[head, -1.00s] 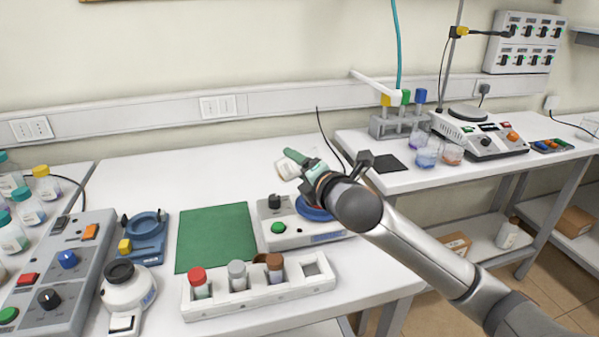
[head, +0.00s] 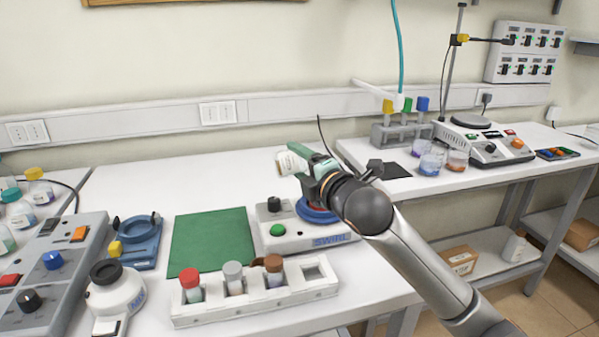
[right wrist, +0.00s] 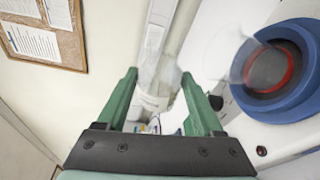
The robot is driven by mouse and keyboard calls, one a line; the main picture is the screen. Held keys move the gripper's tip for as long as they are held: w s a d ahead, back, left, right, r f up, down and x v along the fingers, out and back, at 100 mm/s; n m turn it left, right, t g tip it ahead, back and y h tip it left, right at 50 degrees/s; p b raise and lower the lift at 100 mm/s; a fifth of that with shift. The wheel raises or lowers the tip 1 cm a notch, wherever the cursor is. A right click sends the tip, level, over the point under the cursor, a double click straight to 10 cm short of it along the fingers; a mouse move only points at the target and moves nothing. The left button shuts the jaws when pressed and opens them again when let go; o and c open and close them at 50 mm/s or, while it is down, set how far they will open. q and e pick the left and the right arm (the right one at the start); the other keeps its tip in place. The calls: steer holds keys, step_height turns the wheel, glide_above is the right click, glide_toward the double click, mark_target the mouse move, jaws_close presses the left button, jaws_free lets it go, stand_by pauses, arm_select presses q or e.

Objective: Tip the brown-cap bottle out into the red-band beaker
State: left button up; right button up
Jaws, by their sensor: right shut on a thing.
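My right gripper (head: 308,162) is above the swirl device and shut on a clear container with a white label (head: 290,162). The container is tilted well over and points left; no cap shows on it. In the right wrist view the container (right wrist: 153,98) shows between the green fingers. My left gripper is out of view.
The white rack (head: 190,318) also holds a red-capped bottle (head: 191,288) and a grey-capped bottle (head: 233,278); its right slot is empty. The swirl device (head: 285,243) stands behind it, beside a green mat (head: 212,240). Beakers with coloured liquid (head: 431,160) stand on the right table.

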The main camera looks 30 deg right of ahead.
steer(key=m, duration=0.1)
steer(key=m+t+b, duration=0.1)
steer(key=shift+s+d+r+m, duration=0.1)
steer(key=shift+r+m, duration=0.1)
steer(key=shift+m, duration=0.2)
steer(key=shift+d+r+m+t, duration=0.15)
steer(key=shift+r+m+t, duration=0.25)
steer(key=shift+m, duration=0.6)
steer(key=shift+s+d+r+m+t, duration=0.15)
steer(key=shift+r+m+t, duration=0.15)
steer(key=shift+m, duration=0.3)
steer(key=shift+d+m+b, duration=0.1)
steer(key=shift+m+b, duration=0.2)
stand_by(1.2)
